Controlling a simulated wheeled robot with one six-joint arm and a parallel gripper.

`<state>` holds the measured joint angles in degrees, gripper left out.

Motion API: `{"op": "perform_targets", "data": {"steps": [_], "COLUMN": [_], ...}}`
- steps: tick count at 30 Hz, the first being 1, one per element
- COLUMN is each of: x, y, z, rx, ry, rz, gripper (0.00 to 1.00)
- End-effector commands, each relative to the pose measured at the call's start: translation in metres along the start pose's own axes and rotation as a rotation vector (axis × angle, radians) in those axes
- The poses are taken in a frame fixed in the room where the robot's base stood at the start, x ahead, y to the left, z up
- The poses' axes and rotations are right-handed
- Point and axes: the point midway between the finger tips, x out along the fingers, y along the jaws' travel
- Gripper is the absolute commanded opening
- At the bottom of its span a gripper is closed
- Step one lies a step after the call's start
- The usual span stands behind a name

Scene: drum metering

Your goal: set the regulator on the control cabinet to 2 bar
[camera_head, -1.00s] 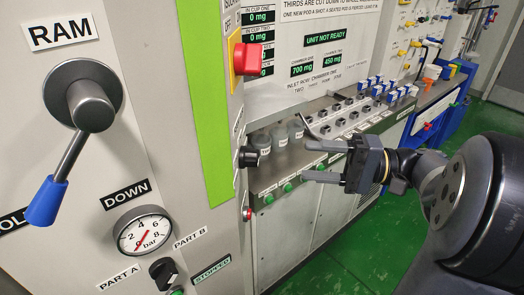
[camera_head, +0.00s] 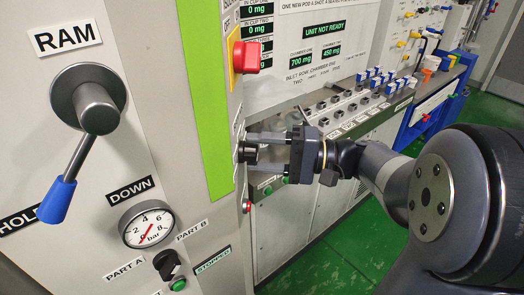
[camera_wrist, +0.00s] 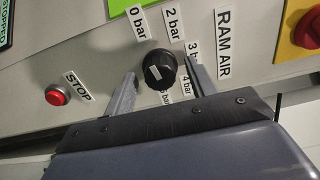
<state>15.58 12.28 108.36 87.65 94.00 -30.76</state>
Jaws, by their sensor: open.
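The regulator is a black round knob (camera_wrist: 160,68) on the grey cabinet face, under a "RAM AIR" label (camera_wrist: 223,46). Labels reading 0 bar (camera_wrist: 137,23), 2 bar (camera_wrist: 172,22), 3 bar and 4 bar stand around it. A white mark sits on the left part of its face; I cannot tell its exact setting. My gripper (camera_head: 254,152) is open, with one finger on either side of the knob. In the wrist view, gaps show between the knob and the fingers.
A red STOP button (camera_wrist: 57,94) is left of the knob in the wrist view. A red emergency knob on yellow (camera_head: 246,57) sits above in the head view. The RAM lever (camera_head: 78,150) and a bar gauge (camera_head: 147,225) are on the left panel.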

Motion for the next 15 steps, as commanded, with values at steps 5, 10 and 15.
{"op": "perform_targets", "data": {"steps": [5,10,15], "x": [-0.0002,-0.0003,-0.0004], "y": [0.0002,0.0002,0.0002], "z": [0.0,-0.0001,0.0], "rx": [0.0,0.0,0.001], "ry": [0.0,0.0,0.0], "rz": [0.0,0.0,0.0], "gripper": [0.5,0.36,0.23]}}
